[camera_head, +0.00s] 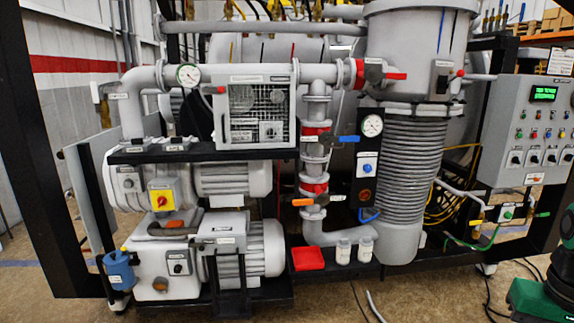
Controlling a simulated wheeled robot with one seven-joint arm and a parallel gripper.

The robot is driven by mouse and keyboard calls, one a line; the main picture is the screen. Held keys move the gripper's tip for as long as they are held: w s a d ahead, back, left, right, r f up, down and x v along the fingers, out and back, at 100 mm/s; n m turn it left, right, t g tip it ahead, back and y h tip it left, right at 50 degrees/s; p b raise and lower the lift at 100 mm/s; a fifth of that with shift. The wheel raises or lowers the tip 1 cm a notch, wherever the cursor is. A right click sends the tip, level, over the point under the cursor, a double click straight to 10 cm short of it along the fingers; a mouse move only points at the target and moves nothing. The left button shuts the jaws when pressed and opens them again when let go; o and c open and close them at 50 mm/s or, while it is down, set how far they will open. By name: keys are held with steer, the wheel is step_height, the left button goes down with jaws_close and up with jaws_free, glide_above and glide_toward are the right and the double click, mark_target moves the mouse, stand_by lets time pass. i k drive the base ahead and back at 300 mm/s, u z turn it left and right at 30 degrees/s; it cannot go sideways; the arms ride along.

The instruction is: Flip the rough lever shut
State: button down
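Several valve levers show in the head view, and their labels are too small to read, so I cannot tell which is the rough lever. A blue lever (349,138) sticks out to the right from the vertical pipe in the middle. Lower on that pipe an orange lever (302,202) points left. A red lever (397,76) points right from the valve at the upper pipe, by the large grey cylinder. My gripper's fingers do not show in this view.
Two stacked pumps (245,245) stand left of the vertical pipe (313,150). A ribbed grey column (408,165) and a black gauge panel (368,185) stand right of it. A control cabinet (530,125) is at the right. Cables and a hose (374,308) lie on the floor.

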mark_target(389, 75)
steer(key=z, duration=0.05)
steer(key=i, duration=0.95)
steer(key=z, duration=0.4)
